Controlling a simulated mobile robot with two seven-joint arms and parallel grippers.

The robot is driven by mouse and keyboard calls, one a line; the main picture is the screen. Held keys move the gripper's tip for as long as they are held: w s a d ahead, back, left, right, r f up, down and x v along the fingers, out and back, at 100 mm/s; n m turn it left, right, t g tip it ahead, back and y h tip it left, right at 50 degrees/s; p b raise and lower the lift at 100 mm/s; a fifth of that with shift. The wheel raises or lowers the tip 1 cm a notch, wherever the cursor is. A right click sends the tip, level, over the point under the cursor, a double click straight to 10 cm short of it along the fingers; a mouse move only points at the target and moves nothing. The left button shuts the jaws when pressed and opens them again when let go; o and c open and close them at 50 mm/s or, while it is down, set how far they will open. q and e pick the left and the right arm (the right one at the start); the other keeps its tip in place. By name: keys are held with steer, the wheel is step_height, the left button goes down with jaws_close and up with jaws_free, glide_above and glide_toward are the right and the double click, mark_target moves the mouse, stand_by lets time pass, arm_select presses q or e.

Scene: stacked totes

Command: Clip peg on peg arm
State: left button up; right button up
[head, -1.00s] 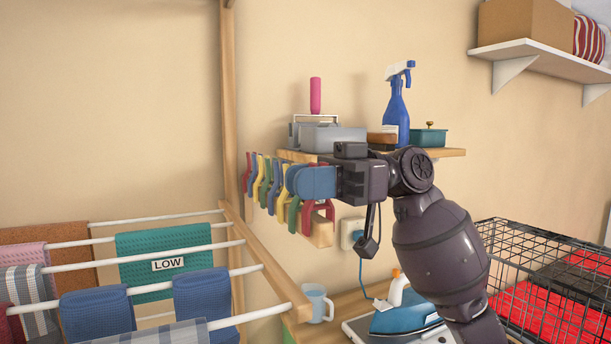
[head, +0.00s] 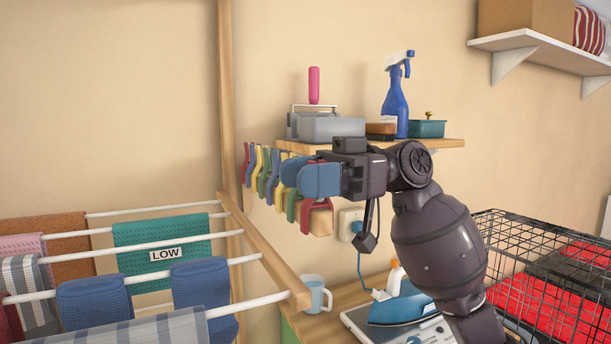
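Several coloured pegs (head: 262,175) in red, blue, yellow and green hang in a row along the peg arm. The arm's wooden near end (head: 320,222) shows below my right gripper, beside a red peg (head: 306,216). My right gripper (head: 307,178) reaches in from the right, with its two blue fingers in front of the near end of the row. The near finger overlaps the far one and hides the tops of the nearest pegs. I cannot tell whether a peg is between the fingers or how wide they stand. My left gripper is out of view.
A shelf (head: 452,143) behind holds a grey caddy (head: 331,130), a blue spray bottle (head: 395,105) and a green box (head: 427,129). Below are a mug (head: 315,293), an iron (head: 398,308) and a wire basket (head: 540,270). A drying rack (head: 262,250) with towels stands left.

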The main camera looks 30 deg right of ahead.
steer(key=shift+d, duration=0.1)
steer(key=d, duration=1)
steer(key=shift+s+d+b, duration=0.3)
steer(key=shift+d, duration=0.05)
